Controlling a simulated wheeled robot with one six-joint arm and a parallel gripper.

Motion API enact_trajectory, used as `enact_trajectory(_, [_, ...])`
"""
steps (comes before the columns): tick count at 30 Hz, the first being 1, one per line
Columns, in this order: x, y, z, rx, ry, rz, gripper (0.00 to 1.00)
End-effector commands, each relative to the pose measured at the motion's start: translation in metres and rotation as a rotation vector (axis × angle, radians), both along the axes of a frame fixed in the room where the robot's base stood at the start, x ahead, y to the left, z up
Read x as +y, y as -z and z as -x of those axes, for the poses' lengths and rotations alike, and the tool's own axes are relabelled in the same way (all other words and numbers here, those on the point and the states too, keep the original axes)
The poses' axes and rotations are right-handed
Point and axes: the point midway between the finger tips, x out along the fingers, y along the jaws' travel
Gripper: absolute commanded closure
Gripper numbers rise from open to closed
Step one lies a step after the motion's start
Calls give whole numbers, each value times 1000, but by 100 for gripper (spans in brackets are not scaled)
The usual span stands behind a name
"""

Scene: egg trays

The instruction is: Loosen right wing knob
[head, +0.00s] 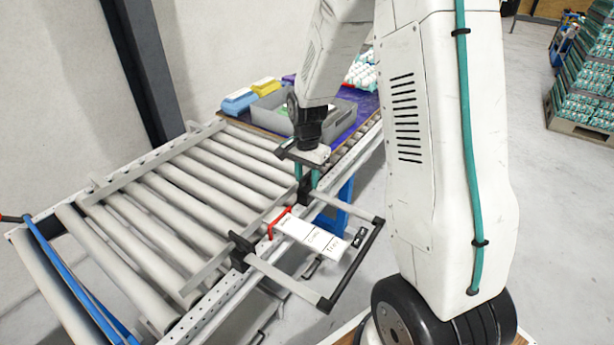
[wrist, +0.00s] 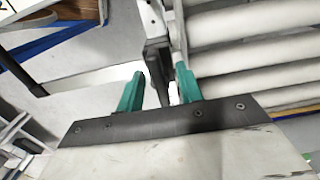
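My gripper (head: 307,181) points down over the far black clamp block (head: 304,192) on the conveyor's side rail, the right one of two. In the wrist view, its two teal fingers (wrist: 160,72) stand apart. A dark clamp part (wrist: 157,58) shows beyond and between the fingertips, with a visible gap beside it. I cannot make out the wing knob's own shape, or whether a finger touches it. The near black clamp block (head: 240,252) sits to the left along the same rail. Both blocks hold the grey arms of a black-ended frame (head: 352,272).
The roller conveyor (head: 150,215) fills the left. A white labelled strip with a red end (head: 310,236) lies between the frame arms. A grey bin (head: 270,112) and blue and yellow boxes (head: 238,101) stand behind. Egg trays (head: 362,72) are at the back.

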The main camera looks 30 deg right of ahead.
Motion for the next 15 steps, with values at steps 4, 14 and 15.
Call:
enact_trajectory(4, [0, 0, 0, 0, 0, 0, 80])
enact_trajectory(14, [0, 0, 0, 0, -8, 0, 100])
enact_trajectory(15, [0, 0, 0, 0, -14, 0, 100])
